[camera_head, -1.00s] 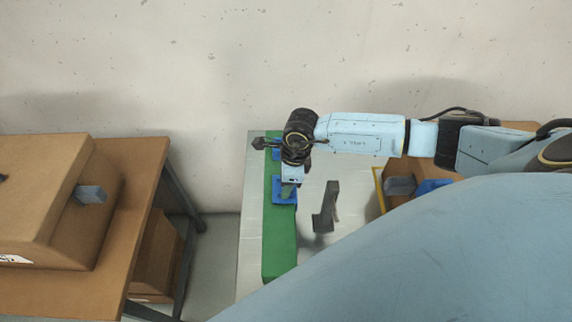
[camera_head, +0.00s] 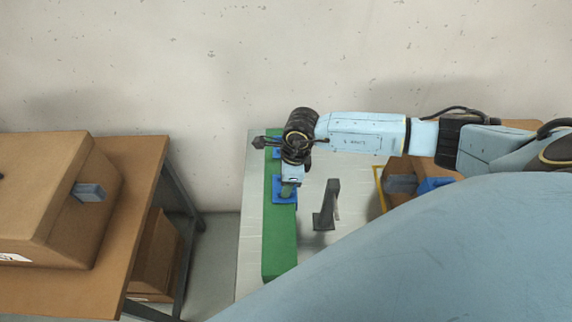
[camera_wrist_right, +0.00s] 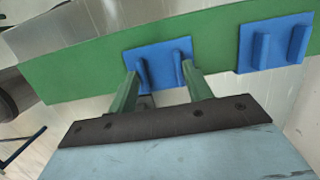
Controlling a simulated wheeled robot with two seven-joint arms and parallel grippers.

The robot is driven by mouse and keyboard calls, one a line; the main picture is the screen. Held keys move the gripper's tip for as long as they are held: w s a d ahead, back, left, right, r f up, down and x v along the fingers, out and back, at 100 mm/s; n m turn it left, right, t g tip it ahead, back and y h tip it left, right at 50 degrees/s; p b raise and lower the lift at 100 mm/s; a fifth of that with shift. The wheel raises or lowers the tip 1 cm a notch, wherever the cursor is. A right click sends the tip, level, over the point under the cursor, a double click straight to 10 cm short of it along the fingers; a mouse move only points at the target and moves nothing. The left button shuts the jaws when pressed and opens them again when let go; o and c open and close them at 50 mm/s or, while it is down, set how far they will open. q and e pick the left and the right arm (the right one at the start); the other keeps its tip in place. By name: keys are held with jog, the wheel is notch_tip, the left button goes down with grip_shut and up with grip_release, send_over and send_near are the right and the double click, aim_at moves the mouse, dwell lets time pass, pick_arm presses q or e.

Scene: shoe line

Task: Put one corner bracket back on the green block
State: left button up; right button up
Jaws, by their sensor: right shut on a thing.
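The long green block (camera_head: 280,245) lies on a pale metal table; it also shows in the right wrist view (camera_wrist_right: 70,72). One blue corner bracket (camera_wrist_right: 160,52), a plate with two upright ribs, is against the green block between my right fingertips. My right gripper (camera_wrist_right: 160,72) has its fingers at the outer sides of the ribs and is shut on this bracket. It also shows in the head view (camera_head: 288,188). A second blue bracket (camera_wrist_right: 273,45) sits on the block to the right in the wrist view. My left gripper is out of view.
A dark grey angled part (camera_head: 328,206) stands on the table right of the block. A yellow-edged container (camera_head: 379,189) with blue and grey pieces is further right, partly hidden by my arm. A brown table (camera_head: 140,185) with a box-like brown object (camera_head: 45,195) stands left, across a gap.

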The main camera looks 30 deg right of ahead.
dwell(0.3)
jog(key=o, duration=1.5)
jog(key=shift+c, duration=0.2)
notch_tip(320, 180, up, 7)
jog(key=p, duration=0.5)
